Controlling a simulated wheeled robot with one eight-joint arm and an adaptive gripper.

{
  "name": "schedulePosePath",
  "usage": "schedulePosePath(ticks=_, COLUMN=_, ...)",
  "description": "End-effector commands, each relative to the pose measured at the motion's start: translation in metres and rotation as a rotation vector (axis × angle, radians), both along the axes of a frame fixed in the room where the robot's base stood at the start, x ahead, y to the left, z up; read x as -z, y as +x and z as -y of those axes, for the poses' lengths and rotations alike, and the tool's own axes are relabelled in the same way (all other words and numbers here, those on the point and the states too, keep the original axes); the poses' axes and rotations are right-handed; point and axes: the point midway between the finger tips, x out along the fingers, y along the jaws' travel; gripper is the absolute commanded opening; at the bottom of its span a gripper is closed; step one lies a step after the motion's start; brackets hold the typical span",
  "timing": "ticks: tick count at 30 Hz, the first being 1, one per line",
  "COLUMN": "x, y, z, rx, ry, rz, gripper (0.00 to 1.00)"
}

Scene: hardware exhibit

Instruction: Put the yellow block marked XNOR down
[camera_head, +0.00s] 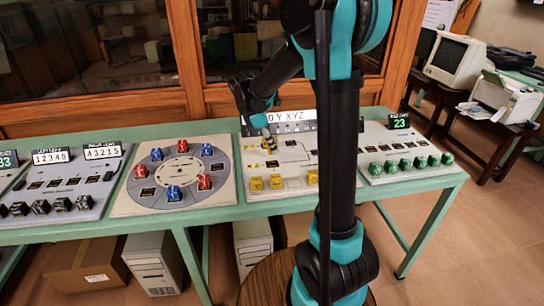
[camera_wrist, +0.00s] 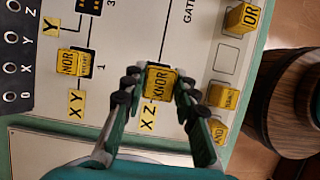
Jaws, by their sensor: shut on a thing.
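The yellow block marked XNOR (camera_wrist: 159,83) is between the two fingertips of my gripper (camera_wrist: 157,93) in the wrist view, its lettered face toward the camera. My gripper is shut on it. The block is over the white gate board (camera_wrist: 200,60), beside the printed XZ label (camera_wrist: 148,118); I cannot tell whether it touches the board. A block marked NOR (camera_wrist: 72,62) sits on the board near the number 1. In the head view my gripper (camera_head: 266,124) is over the back left part of the gate board (camera_head: 290,182), and the held block is hard to make out.
An OR block (camera_wrist: 242,18) and other yellow blocks (camera_wrist: 223,96) lie along the board's front edge, with an empty outlined square (camera_wrist: 227,57) between.

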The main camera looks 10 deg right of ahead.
Motion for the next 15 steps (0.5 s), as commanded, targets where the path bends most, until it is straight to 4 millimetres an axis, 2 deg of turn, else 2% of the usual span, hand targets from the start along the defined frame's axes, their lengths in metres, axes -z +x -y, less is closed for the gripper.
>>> schedulePosePath(ticks=15, x=0.053, y=0.0, z=0.0, rx=0.0, ry=0.0, rz=0.0, gripper=0.02)
